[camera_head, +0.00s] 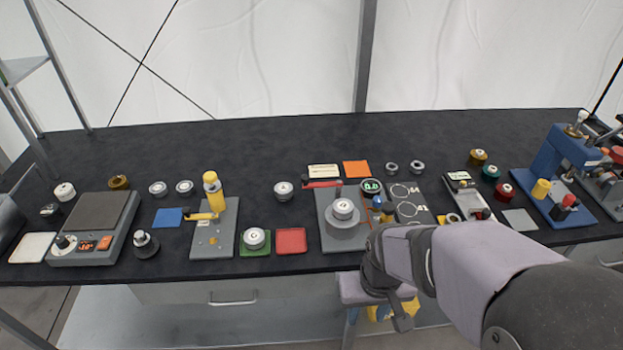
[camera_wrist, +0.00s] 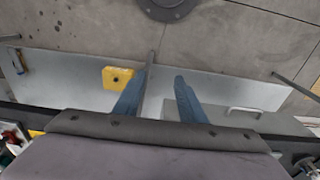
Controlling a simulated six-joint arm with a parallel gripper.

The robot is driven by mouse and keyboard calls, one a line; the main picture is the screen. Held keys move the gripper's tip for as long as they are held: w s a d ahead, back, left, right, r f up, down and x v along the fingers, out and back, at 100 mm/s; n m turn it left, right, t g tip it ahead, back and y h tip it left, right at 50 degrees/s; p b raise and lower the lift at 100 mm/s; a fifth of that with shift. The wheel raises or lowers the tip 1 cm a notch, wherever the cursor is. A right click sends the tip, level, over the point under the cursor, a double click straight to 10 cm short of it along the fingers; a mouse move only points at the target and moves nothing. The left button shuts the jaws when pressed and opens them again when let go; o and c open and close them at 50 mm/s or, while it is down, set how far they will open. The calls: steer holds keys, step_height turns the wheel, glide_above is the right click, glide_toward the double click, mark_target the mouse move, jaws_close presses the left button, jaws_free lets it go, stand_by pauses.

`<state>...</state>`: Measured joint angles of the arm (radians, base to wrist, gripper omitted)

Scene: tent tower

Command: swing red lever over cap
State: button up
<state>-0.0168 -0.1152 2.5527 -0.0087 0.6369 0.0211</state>
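The red lever (camera_head: 322,184) lies roughly sideways along the back edge of a grey base plate (camera_head: 329,236). A round silver cap (camera_head: 343,208) sits on a wider grey cylinder on that plate, in front of the lever. The lever is behind the cap, not over it. My gripper (camera_head: 378,322) hangs low in front of the table's front edge, pointing down and well apart from both. In the wrist view, my gripper (camera_wrist: 160,76) has its two blue fingers spread with nothing between them. Lever and cap are out of the wrist view.
A green round display (camera_head: 371,186) and a blue-topped part (camera_head: 378,203) stand right of the cap. A red square (camera_head: 291,240) and a yellow-handled fixture (camera_head: 212,205) are to the left. A yellow block (camera_wrist: 117,77) lies below the table. The table's back strip is clear.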

mark_target(307, 180)
steer(key=w+a+r+t+y, duration=0.1)
steer(key=w+a+t, duration=0.2)
steer(key=w, duration=0.4)
steer(key=w+a+r+t+y, duration=0.1)
steer(key=w+a+r+t, duration=0.1)
steer(key=w, duration=0.5)
steer(key=w+a+r+t+y, duration=0.1)
steer(key=w+a+t, duration=0.4)
steer(key=w, duration=0.3)
steer(key=shift+a+r, duration=0.35)
steer(key=shift+a, duration=0.2)
steer(key=shift+w+d+r+n+t+y+b, duration=0.25)
steer(key=shift+w+d+r+n+t+b, duration=0.25)
steer(key=shift+w+t, duration=0.45)
steer(key=shift+w+d+r+n+t+y+b, duration=0.2)
steer(key=shift+w+d+r+n+t+b, duration=0.4)
steer(key=shift+t, duration=0.65)
steer(key=shift+w+d+r+n+t+y+b, duration=0.3)
steer(key=shift+w+d+r+t+b, duration=0.15)
steer(key=shift+w+t, duration=0.55)
steer(key=shift+p+x, duration=1.25)
steer(key=shift+x, duration=2.3)
jaws_close()
